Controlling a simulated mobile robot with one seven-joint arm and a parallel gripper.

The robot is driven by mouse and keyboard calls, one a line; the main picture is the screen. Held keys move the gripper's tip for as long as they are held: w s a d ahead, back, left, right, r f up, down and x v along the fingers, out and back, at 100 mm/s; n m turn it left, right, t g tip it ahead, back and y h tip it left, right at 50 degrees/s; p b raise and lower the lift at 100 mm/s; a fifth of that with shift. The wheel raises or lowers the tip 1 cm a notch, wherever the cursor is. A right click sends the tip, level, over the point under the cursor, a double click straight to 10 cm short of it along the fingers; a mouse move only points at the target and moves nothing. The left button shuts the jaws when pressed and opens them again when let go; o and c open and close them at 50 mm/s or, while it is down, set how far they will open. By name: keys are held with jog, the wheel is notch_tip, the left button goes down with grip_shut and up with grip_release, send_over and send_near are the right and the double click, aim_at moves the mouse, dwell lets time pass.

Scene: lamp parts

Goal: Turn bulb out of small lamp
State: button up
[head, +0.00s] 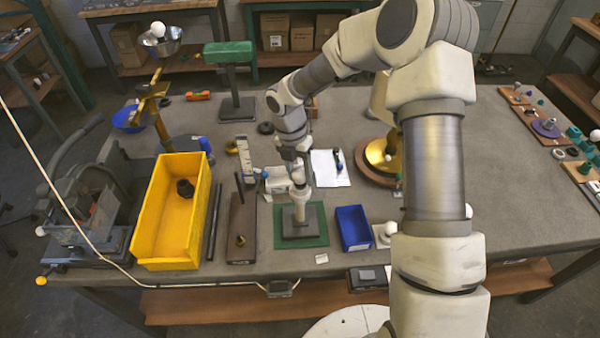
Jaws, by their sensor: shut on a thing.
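The small lamp (300,208) stands upright on a green mat (315,239) near the table's front edge. It has a dark square base and a pale upright post. My gripper (297,176) points down over the top of the lamp. It is shut on the bulb (298,178), a small pale shape at the lamp's top, mostly hidden by the fingers. At this size I cannot tell whether the bulb is seated in the lamp or loose from it.
A yellow bin (150,217) holding a dark part stands at left. A blue tray (353,228) is right of the mat. A brown board (241,243) lies left of the mat. A brass-coloured lamp part (378,156) stands behind my arm. The table's back right is fairly clear.

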jog(key=shift+r+p, duration=0.5)
jog(key=shift+r, duration=0.3)
jog(key=shift+d, duration=0.1)
dwell(0.5)
dwell(0.5)
jog(key=shift+r, duration=1.6)
jog(key=shift+r, duration=2)
